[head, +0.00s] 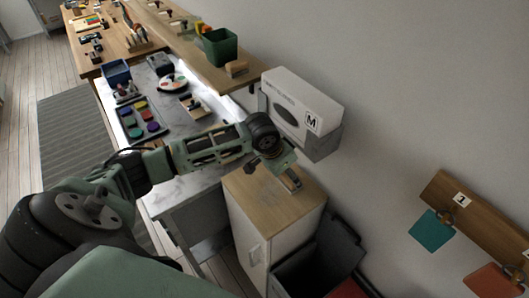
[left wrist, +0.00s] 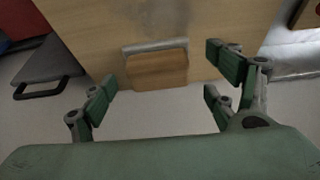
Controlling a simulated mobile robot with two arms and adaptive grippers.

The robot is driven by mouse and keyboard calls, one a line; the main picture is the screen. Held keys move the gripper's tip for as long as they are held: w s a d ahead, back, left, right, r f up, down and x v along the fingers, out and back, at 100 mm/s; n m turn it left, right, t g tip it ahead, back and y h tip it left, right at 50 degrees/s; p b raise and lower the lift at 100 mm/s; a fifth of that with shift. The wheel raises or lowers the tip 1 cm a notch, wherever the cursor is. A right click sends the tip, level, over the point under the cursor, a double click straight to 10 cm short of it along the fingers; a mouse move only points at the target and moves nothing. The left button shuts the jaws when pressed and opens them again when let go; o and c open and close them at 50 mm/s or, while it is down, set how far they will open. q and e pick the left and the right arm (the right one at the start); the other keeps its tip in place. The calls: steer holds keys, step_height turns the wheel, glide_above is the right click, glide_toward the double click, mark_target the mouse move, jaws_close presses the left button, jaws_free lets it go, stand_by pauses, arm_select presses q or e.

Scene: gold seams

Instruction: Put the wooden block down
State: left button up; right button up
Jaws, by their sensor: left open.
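The wooden block (left wrist: 157,70), light brown with a grey strip along one edge, is at the edge of the wooden cabinet top (left wrist: 110,25) in the left wrist view. In the head view the block (head: 292,180) shows small beside my gripper, on the cabinet top (head: 262,205) near the wall. My left gripper (head: 277,166) is over that cabinet. In the left wrist view its green fingers (left wrist: 160,88) are spread apart on either side of the block, with visible gaps. Whether the block's underside rests fully on the top is hidden. My right gripper is not in view.
A white glove box (head: 300,100) in a grey wall holder is close beside my left wrist. A dark bin (head: 318,258) stands past the cabinet. The workbench behind holds a paint tray (head: 143,119); a shelf above holds a green bin (head: 220,47).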

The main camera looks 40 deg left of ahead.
arm_select(q)
steer(key=s+a+b, duration=0.1)
steer(key=s, duration=0.2)
steer(key=s+a, duration=0.1)
steer(key=s, duration=0.3)
steer(key=s+a+b, duration=0.1)
steer(key=s+a, duration=0.1)
steer(key=s, duration=0.2)
steer(key=shift+s+r+b, duration=0.2)
steer(key=shift+r+b, duration=0.1)
steer(key=shift+r, duration=0.1)
steer(key=shift+s+a+r, duration=0.1)
steer(key=shift+s, duration=0.1)
